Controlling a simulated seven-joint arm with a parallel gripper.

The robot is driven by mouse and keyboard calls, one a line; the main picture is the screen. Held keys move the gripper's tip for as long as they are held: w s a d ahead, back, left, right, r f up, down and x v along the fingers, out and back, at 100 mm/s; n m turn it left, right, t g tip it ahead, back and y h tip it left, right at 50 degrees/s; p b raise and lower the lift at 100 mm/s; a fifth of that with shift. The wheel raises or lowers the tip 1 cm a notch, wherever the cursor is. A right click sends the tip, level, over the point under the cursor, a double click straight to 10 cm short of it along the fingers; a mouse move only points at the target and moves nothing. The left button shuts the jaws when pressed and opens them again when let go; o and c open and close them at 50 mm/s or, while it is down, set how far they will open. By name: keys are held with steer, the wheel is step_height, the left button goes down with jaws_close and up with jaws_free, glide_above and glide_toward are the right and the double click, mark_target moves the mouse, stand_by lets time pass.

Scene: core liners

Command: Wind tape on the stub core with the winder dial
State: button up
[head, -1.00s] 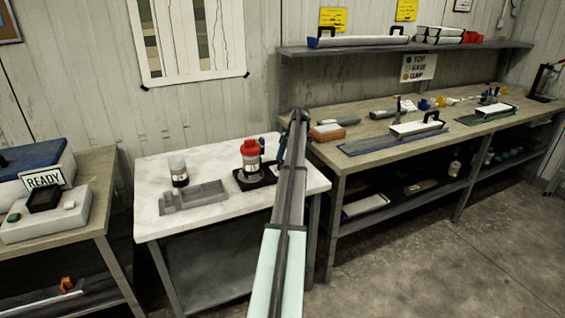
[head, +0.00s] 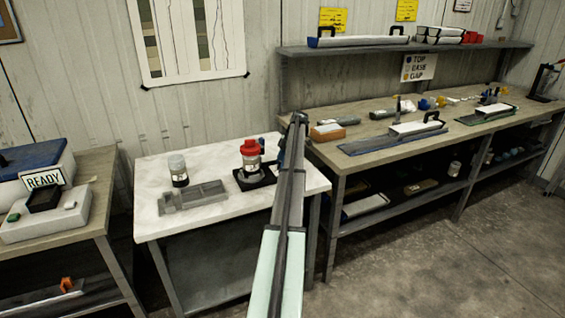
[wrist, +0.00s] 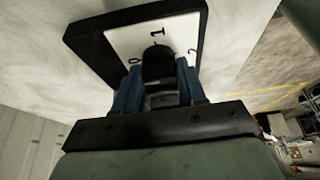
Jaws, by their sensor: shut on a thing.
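The winder (head: 254,181) is a black base on the white table, with a clear-and-grey cylinder under a red top (head: 250,147) standing on it. I cannot tell which part is the stub core. In the wrist view the winder dial shows as a black knob (wrist: 158,58) in front of a white plate (wrist: 128,42) marked 0, 1 and 2, in a black frame. My gripper (wrist: 157,82) has its blue fingers shut on the knob from both sides. In the head view my gripper (head: 281,153) is at the winder's right side, partly hidden by my arm.
A clear jar with a dark lower part (head: 178,170) and a grey compartment tray (head: 194,197) stand left of the winder. A long wooden bench (head: 355,132) with trays and tools is to the right. A READY sign (head: 44,179) stands on the left bench.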

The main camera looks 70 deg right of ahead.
steer(key=shift+c, duration=1)
